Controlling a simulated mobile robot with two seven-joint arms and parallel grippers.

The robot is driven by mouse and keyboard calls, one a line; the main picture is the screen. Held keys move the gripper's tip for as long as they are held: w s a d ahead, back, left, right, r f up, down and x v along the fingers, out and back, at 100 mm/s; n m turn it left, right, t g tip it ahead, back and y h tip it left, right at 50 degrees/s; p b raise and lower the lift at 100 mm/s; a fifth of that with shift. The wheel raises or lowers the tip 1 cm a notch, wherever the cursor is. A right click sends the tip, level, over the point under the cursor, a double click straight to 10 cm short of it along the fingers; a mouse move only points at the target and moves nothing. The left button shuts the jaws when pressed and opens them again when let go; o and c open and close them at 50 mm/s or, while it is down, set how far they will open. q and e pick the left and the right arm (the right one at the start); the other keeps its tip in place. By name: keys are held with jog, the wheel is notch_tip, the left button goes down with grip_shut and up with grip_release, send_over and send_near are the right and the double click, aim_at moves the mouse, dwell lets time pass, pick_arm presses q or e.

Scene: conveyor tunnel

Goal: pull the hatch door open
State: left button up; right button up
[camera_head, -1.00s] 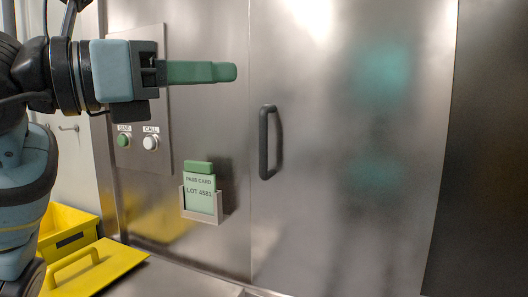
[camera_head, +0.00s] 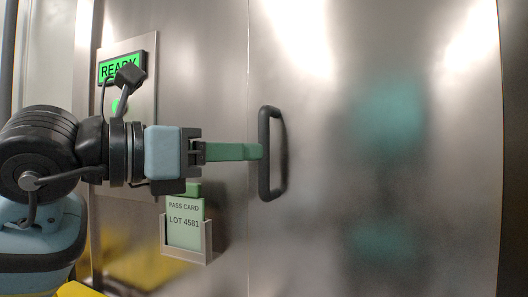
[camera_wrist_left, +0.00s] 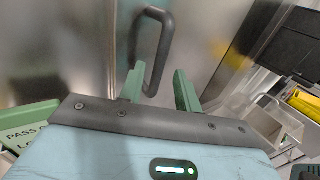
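The hatch door (camera_head: 400,160) is a brushed steel panel; it looks closed against the panel to its left. Its dark vertical handle (camera_head: 265,178) stands near the door's left edge. My left gripper (camera_head: 261,151) reaches in level from the left, its green fingertips at the handle's bar. In the left wrist view the gripper (camera_wrist_left: 159,70) is open, with the handle (camera_wrist_left: 164,50) showing between its two fingers. I cannot tell whether the fingers touch the bar. My right gripper is not in view.
A pass card (camera_head: 184,225) sits in a holder on the steel panel below my left gripper. A lit green READY sign (camera_head: 121,67) is at the upper left. Yellow bins (camera_wrist_left: 303,103) show at the right in the left wrist view. The area in front of the door's right part is clear.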

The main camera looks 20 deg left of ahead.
aim_at(264, 193)
pick_arm(q)
jog(key=shift+x, duration=2.45)
grip_shut()
